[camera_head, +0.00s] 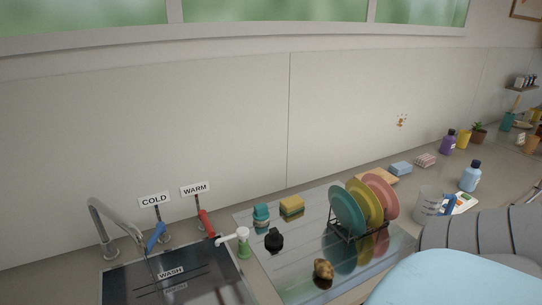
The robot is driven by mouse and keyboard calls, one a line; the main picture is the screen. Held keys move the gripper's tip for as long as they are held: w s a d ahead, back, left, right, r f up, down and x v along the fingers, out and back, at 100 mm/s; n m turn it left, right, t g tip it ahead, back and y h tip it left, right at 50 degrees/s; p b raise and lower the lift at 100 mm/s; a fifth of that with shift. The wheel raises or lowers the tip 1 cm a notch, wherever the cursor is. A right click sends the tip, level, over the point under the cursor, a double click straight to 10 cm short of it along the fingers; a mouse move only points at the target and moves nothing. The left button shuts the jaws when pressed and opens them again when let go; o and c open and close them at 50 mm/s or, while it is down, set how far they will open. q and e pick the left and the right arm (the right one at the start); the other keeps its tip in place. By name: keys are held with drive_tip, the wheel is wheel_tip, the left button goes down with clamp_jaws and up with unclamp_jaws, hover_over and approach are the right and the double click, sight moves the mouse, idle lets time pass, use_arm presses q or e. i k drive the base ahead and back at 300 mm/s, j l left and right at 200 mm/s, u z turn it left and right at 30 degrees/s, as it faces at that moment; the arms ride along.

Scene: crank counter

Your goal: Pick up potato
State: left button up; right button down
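A small brown, lumpy potato (323,269) lies on the shiny metal drainboard (300,228), in front of the dish rack. It looks free on all sides and its reflection shows beneath it. Neither of my grippers is in view. Large grey ribbed and pale blue shapes fill the lower right corner and hide part of the counter; they may be parts of my own arm.
A rack (357,230) with colored plates stands behind the potato. A black pot-like item (274,240), a yellow sponge (292,204) and a green soap pump (243,243) are to the left. The sink (170,285) is at lower left.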

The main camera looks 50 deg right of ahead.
sight(324, 269)
drive_tip(key=k, duration=0.6)
drive_tip(key=z, duration=1.55)
drive_tip(key=j+z, duration=0.5)
drive_tip(key=j, duration=0.2)
drive_tip(key=i+j, duration=0.1)
drive_tip(key=i, duration=0.25)
